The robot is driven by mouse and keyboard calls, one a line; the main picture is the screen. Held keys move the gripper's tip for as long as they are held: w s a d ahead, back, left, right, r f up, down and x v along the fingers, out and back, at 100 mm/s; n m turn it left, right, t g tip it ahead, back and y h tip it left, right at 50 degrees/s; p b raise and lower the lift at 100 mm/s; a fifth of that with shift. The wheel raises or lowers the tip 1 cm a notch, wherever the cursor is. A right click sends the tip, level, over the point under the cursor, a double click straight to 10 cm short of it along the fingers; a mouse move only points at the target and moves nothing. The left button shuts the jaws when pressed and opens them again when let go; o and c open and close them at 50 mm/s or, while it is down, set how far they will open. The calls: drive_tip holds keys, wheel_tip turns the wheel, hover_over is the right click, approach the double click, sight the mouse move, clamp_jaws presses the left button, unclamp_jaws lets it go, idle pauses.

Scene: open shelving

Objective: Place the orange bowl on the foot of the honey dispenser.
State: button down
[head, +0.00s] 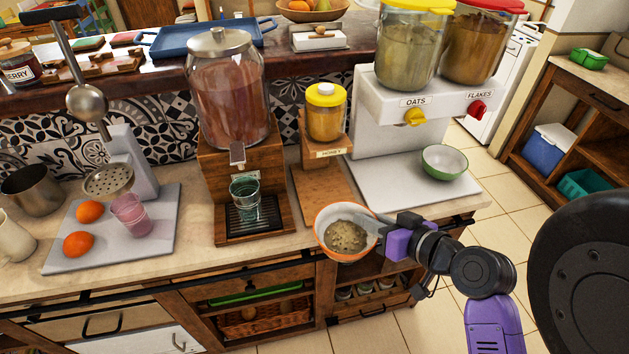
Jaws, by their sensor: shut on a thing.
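The orange bowl (345,252), white inside with greyish-brown contents, is held by its right rim in my gripper (376,228). It is tilted toward the camera and overlaps the counter's front edge in the head view. My gripper comes in from the right, with its fingers on the bowl's rim. The honey dispenser (326,122) is a jar with a yellow lid on a wooden stand marked HONEY. Its wooden foot (318,188) extends forward on the counter, just behind the bowl. The bowl hides the foot's front part. I cannot tell the gap between bowl and foot.
Left of the foot stands a drink dispenser (227,95) with a glass (245,198) on its tray. To the right, the cereal dispenser (385,108) has a green bowl (444,162) on its white base. Oranges and a pink glass (129,214) sit on a board further left.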

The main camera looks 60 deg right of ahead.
drive_tip(key=shift+s+d+r, duration=0.3)
drive_tip(key=shift+s+r, duration=0.15)
drive_tip(key=shift+r, duration=0.05)
drive_tip(key=w+d+b, duration=0.3)
drive_tip(key=w+d, duration=1)
drive_tip(key=d, duration=0.2)
drive_tip(key=f, duration=0.5)
drive_tip(key=shift+s+f, duration=0.2)
drive_tip(key=shift+f, duration=0.1)
drive_tip(key=shift+w+d+f, duration=0.1)
drive_tip(key=shift+w+f, duration=0.05)
drive_tip(key=shift+f, duration=0.4)
